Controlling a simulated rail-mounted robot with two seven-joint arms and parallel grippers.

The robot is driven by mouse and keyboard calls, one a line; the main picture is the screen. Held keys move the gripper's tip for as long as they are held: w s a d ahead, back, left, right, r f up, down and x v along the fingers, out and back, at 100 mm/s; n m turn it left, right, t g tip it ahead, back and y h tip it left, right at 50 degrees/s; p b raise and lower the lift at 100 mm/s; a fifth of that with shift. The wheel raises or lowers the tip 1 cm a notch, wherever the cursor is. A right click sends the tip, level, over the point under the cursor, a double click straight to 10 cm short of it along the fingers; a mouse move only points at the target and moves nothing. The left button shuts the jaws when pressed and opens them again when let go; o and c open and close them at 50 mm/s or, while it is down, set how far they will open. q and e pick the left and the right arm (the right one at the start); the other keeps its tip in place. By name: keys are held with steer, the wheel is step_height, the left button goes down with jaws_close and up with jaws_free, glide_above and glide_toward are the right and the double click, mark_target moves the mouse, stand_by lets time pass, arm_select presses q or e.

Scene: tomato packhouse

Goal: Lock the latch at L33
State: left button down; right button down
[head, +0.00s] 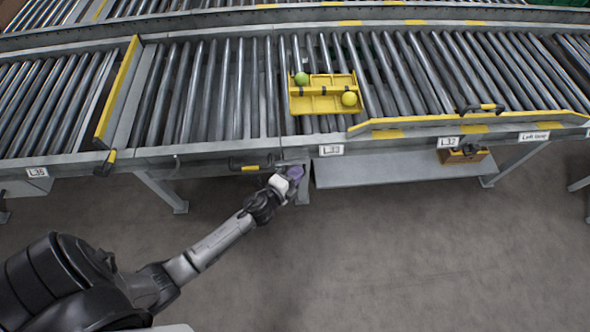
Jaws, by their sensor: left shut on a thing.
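The label L33 (331,150) is on the front rail of the roller conveyor. The latch at L33 (250,167), a dark bar with a yellow band, lies roughly level along the rail, left of the label. My left gripper (288,178) is at the right end of this latch, just below the rail. It is shut on the latch's end, though the wrist and fingers hide most of the contact. A small purple part shows at the fingertips. My right gripper is not in view.
A yellow tray (322,104) with a green and a yellow-green ball sits on the rollers. A yellow gate (118,92) stands across the belt near L35, and a yellow guide rail (465,122) runs at right. A grey shelf (400,171) is below. The floor in front is clear.

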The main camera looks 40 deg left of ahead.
arm_select(q)
steer(key=shift+a, duration=0.15)
steer(key=shift+s, duration=0.1)
steer(key=c, duration=1.2)
jaws_free()
steer(key=shift+s, duration=0.1)
steer(key=shift+s, duration=0.1)
steer(key=shift+s+r+p, duration=0.3)
steer(key=shift+s+p, duration=0.25)
steer(key=shift+s, duration=1.7)
steer(key=shift+s+r+p, duration=0.35)
steer(key=shift+s+p, duration=0.15)
steer(key=shift+s, duration=1.75)
steer(key=shift+s+r+p, duration=0.3)
steer(key=shift+s+p, duration=0.25)
steer(key=shift+s, duration=1.7)
steer(key=shift+w, duration=0.1)
